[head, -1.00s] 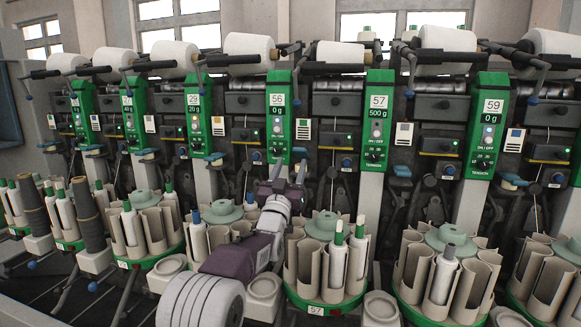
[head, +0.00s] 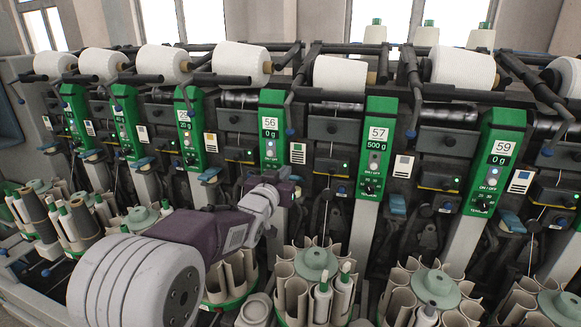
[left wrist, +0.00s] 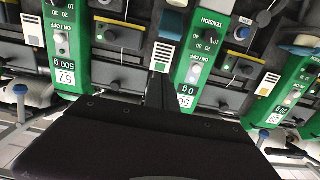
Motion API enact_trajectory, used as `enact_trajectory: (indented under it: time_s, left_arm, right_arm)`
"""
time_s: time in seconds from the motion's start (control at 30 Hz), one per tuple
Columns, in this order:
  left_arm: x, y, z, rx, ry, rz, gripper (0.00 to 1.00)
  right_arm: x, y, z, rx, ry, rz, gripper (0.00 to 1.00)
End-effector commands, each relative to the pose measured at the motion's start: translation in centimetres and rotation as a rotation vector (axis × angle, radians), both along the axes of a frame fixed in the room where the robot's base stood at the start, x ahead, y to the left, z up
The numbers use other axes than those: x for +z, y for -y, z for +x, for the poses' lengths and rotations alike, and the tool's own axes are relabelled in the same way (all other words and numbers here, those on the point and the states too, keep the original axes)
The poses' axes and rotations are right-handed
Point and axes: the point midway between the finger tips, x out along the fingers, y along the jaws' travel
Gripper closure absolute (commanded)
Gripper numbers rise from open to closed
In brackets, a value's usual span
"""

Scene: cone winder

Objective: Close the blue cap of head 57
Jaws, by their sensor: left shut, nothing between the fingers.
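Head 57's green panel (head: 376,150) is right of centre in the head view, reading 500 g. In the upside-down left wrist view it stands at the left (left wrist: 63,45). A blue cap (left wrist: 172,24) lies between the 57 and 56 panels there. In the head view, a blue piece (head: 285,172) shows just right of panel 56, close to my gripper. I cannot tell how far open this cap is. My left gripper (head: 268,181) is shut and empty below panel 56. Its dark fingers (left wrist: 160,90) point between the two panels, apart from the cap in the picture.
Panel 56 (head: 272,135) stands just behind my gripper, and panel 59 (head: 494,160) is further right. Another blue cap (head: 398,204) is right of panel 57. Bobbin pots (head: 315,262) crowd the front below. Yarn cones (head: 340,73) and dark bars run above.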

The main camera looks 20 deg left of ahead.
Motion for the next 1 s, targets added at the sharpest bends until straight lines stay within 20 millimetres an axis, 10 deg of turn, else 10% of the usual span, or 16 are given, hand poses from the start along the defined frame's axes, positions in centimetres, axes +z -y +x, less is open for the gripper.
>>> enact_trajectory:
  time_s: [0.43,1.0]
  left_arm:
    - [-0.4,0.4,9.3,-0.001,0.0,0.0,1.0]
    - [-4.2,0.3,7.6,0.0,0.002,0.0,1.0]
  right_arm:
    - [1.6,0.0,0.0,0.0,0.001,0.0,0.35]
    - [0.6,0.0,0.0,0.0,0.001,0.0,0.35]
